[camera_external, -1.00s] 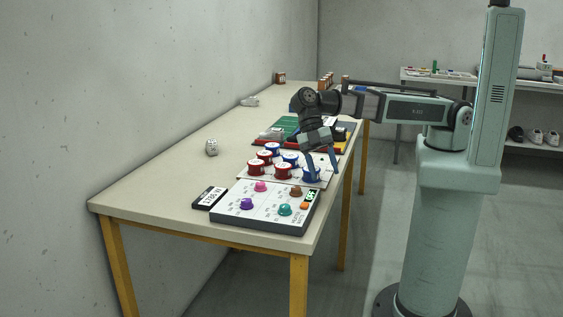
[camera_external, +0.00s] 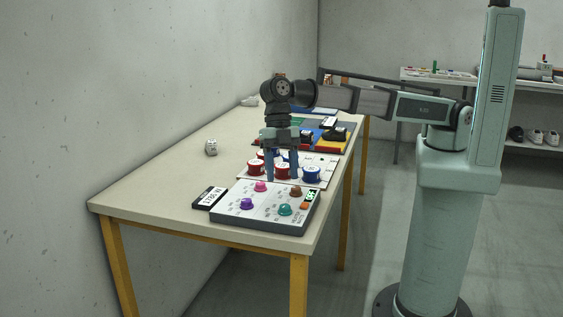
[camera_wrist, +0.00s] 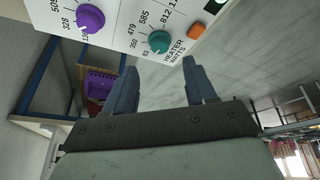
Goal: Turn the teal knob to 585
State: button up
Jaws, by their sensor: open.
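The teal knob (camera_external: 285,209) sits at the front right of a white and grey control panel (camera_external: 233,211). In the wrist view the teal knob (camera_wrist: 159,42) has a printed scale around it, including 350, 479, 585 and 812, with "HEATER WATTS" beside it. I cannot tell where its pointer stands. My gripper (camera_external: 282,178) is open, its blue fingers pointing down above the back of the panel, near the red and blue cans. In the wrist view my gripper (camera_wrist: 164,62) has its fingers apart, with nothing visible between them; the knob appears beyond the tips.
The panel also carries a purple knob (camera_external: 247,203), a pink knob (camera_external: 260,187), a brown knob (camera_external: 296,191), an orange button (camera_external: 304,206) and a small green display (camera_external: 311,195). A black-framed sign (camera_external: 210,198) lies to its left. Red and blue cans (camera_external: 312,174) stand behind.

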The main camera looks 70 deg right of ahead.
aim_at(285, 205)
jog(key=shift+x, duration=3.5)
grip_shut()
